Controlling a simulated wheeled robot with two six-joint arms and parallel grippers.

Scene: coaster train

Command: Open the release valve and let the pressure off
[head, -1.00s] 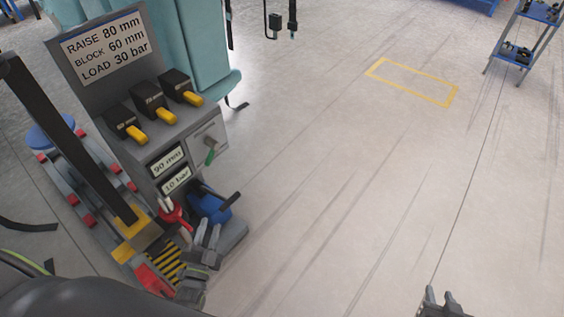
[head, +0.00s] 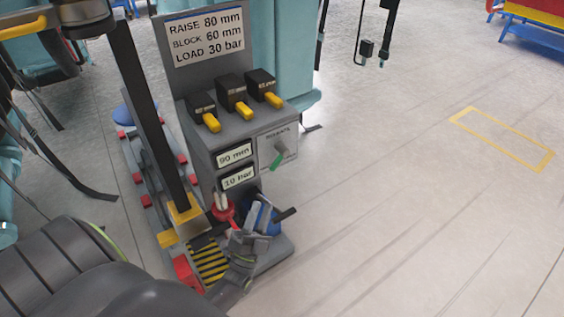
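A grey machine cabinet (head: 205,140) stands at left of centre. Its side panel has a small label, too blurred to read surely, and a lever with a green grip (head: 278,161). A red fitting (head: 224,214) with pale prongs sits low in front, beside a blue part (head: 273,228) with a dark handle. I cannot tell which of these is the release valve. My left gripper (head: 259,213) is in front of the blue part, right of the red fitting; its fingers look apart, with nothing seen between them. Contact is unclear. My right gripper is out of view.
A sign (head: 205,36) reads RAISE 80 mm, BLOCK 60 mm, LOAD 30 bar. Displays read 90 mm (head: 234,154) and 10 bar (head: 238,178). Several yellow levers (head: 242,109) line the top. A dark post (head: 150,110) stands left.

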